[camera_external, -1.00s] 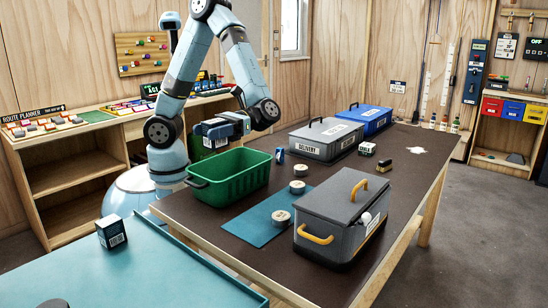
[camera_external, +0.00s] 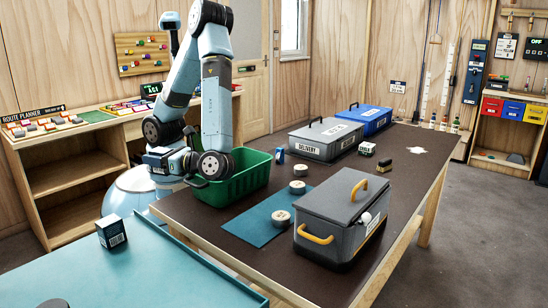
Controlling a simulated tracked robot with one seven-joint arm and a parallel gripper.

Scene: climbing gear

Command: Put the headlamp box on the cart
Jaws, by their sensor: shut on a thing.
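My gripper (camera_external: 173,163) is shut on a small dark box with a pale label (camera_external: 157,158), which I take to be the headlamp box; its print is too small to read. It is held in the air left of the green crate, past the table's left edge. The fingers are partly hidden by the box and my wrist. The cart (camera_external: 165,272), with a teal top and raised rim, is at the lower left, nearer the camera than my gripper. Another small dark box with a barcode (camera_external: 111,231) stands on the cart near its far left edge.
The green crate (camera_external: 240,183) stands on the brown table beside my wrist. A blue mat, several round tape-like rolls (camera_external: 279,218) and a grey box with yellow handles (camera_external: 337,225) are on the table. Much of the cart top is bare. Wooden shelves (camera_external: 75,175) stand behind.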

